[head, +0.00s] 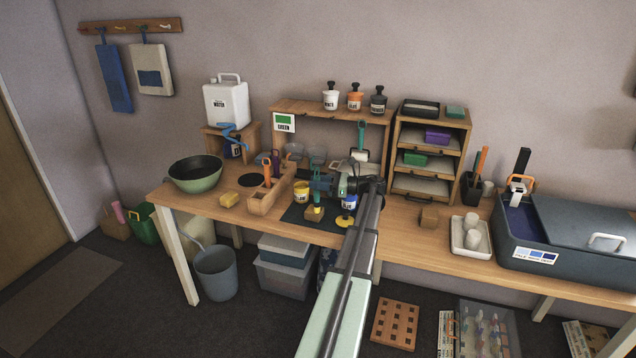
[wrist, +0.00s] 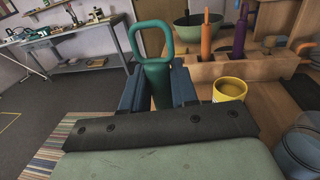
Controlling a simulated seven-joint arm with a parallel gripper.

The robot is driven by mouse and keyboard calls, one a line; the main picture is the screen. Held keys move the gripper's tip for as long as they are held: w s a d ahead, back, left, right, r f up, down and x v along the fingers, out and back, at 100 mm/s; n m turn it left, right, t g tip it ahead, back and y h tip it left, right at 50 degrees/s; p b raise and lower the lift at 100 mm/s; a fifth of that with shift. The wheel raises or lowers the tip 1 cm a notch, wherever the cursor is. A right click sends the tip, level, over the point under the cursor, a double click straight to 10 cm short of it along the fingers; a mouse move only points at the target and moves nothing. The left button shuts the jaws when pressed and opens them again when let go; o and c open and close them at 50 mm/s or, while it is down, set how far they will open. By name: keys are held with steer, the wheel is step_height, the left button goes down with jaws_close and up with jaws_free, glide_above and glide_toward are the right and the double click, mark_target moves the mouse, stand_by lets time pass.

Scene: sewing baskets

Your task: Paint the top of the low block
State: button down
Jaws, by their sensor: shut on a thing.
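My gripper (head: 320,184) is shut on a teal tool with a looped handle; the handle stands upright between the blue jaws in the wrist view (wrist: 157,75). In the head view the tool's lower end is just above or on a small wooden block (head: 314,217) on the dark mat (head: 294,214). Yellow shows where they meet; I cannot tell whether it is on the tool or the block. A yellow paint pot (head: 302,196) stands left of it, also in the wrist view (wrist: 229,90). A blue-labelled pot (head: 349,203) stands right. The block is hidden in the wrist view.
A wooden tool rack (head: 262,203) with orange and purple handles stands left of the mat. A yellow disc (head: 345,221) lies by the blue pot.

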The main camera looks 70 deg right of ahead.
steer(key=shift+f, duration=0.25)
steer(key=shift+w, duration=0.2)
steer(key=shift+w+r, duration=0.1)
steer(key=shift+w, duration=0.4)
steer(key=shift+w+d, duration=0.1)
steer(key=shift+w, duration=0.45)
stand_by(0.3)
steer(key=shift+w, duration=0.45)
steer(key=shift+s, duration=0.15)
